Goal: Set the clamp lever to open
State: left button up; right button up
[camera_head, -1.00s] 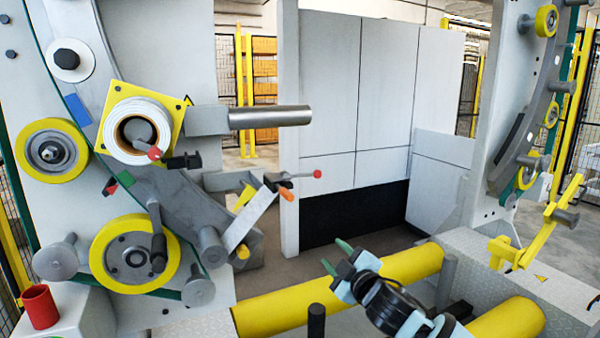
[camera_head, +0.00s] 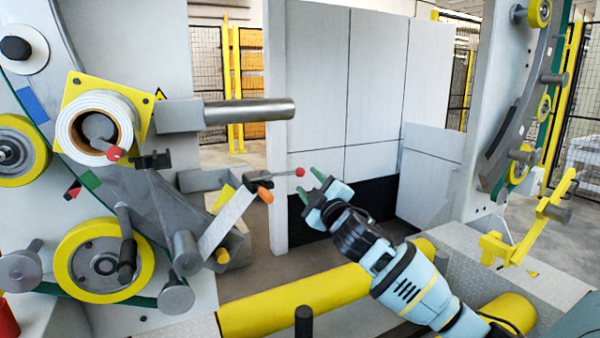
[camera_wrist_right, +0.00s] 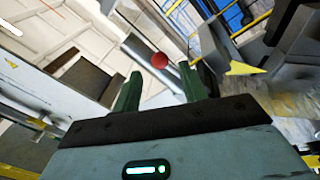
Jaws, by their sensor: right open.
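A clamp lever (camera_head: 284,174) with a red ball knob (camera_head: 300,172) reaches right from a clamp with an orange tip, on a bracket in the middle left of the head view. My right gripper (camera_head: 310,186) is open, its green fingertips close to the red knob on its right side. In the right wrist view the red knob (camera_wrist_right: 159,60) appears between the two fingertips (camera_wrist_right: 161,74). Contact cannot be told. A second red-knobbed lever (camera_head: 114,153) sits in front of the white roll (camera_head: 70,125). My left gripper is not in view.
A grey bar (camera_head: 250,112) juts out above the lever. A yellow-rimmed wheel (camera_head: 72,268) stands at lower left. Yellow rollers (camera_head: 290,298) lie below my right arm. A grey panel wall (camera_head: 310,80) stands behind the gripper.

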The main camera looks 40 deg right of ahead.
aim_at(302, 174)
jog(key=shift+p+x, duration=0.3)
jog(key=shift+x, duration=2.7)
grip_shut()
